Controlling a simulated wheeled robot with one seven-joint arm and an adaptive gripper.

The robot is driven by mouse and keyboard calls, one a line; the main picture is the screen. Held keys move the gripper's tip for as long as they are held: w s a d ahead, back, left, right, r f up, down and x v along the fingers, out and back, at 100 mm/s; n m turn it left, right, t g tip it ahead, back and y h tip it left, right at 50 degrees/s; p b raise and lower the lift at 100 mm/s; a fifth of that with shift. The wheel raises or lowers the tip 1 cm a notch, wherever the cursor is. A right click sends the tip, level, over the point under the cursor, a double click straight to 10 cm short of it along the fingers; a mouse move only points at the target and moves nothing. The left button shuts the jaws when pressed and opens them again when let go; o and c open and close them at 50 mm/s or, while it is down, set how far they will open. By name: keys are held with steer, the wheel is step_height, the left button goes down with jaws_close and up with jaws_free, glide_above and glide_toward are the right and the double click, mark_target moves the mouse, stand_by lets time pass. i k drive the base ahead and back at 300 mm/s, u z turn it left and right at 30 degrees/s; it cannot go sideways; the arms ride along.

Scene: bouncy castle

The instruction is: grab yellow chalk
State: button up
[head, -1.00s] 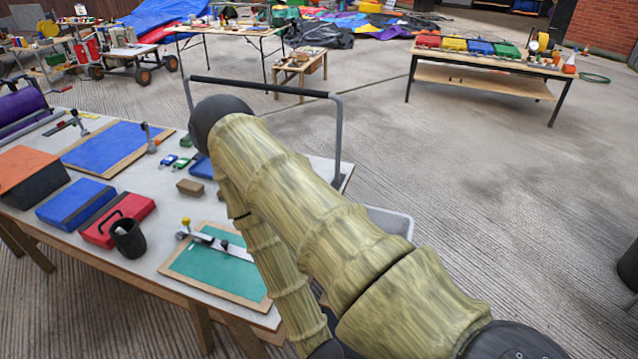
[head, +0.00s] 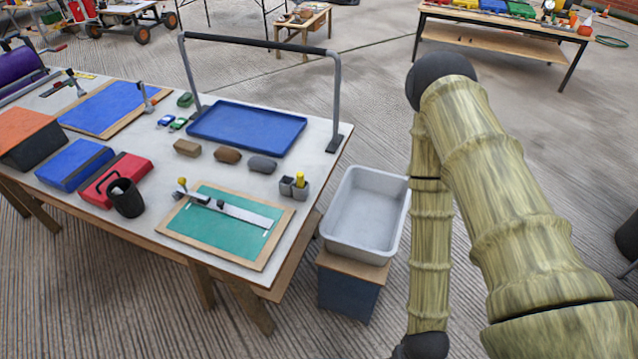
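A small yellow stick (head: 300,179), which looks like the yellow chalk, stands upright in a small grey two-part holder (head: 301,191). The holder sits near the right edge of the work table (head: 150,231). The stick's lower part is hidden inside the holder. My gripper is not in view. Only my arm shows, on the right side of the picture, apart from the table.
A green cutting board (head: 215,238) with a metal ruler lies in front of the holder. A blue tray (head: 250,128) under a grey frame (head: 337,95) lies behind it. A grey bin (head: 365,215) stands right of the table. Open floor lies behind the bin.

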mark_target(300, 182)
steer(key=z, duration=2.15)
steer(key=k, duration=1.5)
steer(key=u, duration=1.75)
steer(key=i, duration=0.5)
steer(key=u, duration=0.1)
